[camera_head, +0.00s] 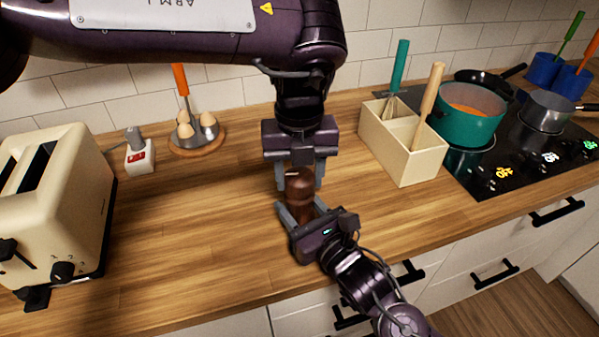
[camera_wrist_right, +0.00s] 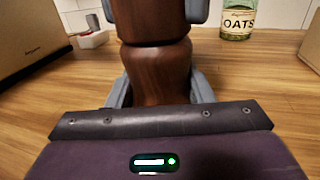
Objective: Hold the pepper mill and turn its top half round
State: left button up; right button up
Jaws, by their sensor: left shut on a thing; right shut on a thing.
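The dark brown wooden pepper mill (camera_head: 299,184) stands upright on the counter in the middle of the head view. My left gripper (camera_head: 300,178) comes down from above and is shut on its top half. My right gripper (camera_head: 298,214) comes from the front right, low down, and is shut on its lower half. In the right wrist view the mill's lower body (camera_wrist_right: 158,72) fills the middle between the grey fingers, with a seam line below the upper part. The mill's foot is partly hidden by my right gripper.
A cream toaster (camera_head: 50,205) stands at the left. An egg holder (camera_head: 197,135) and a small white-and-red device (camera_head: 140,157) are behind. A cream utensil box (camera_head: 402,150), a teal pot (camera_head: 470,122) and a hob are at the right. An oats jar (camera_wrist_right: 238,20) shows in the wrist view.

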pick_arm(q)
jog(key=m, duration=0.4)
jog(key=shift+m, duration=0.3)
jog(key=m, duration=0.3)
jog(key=shift+m, duration=0.3)
jog(key=m, duration=0.4)
jog(key=shift+m, duration=0.3)
jog(key=m, duration=0.3)
jog(key=shift+m, duration=0.3)
jog(key=m, duration=1.5)
jog(key=shift+w+a, duration=0.1)
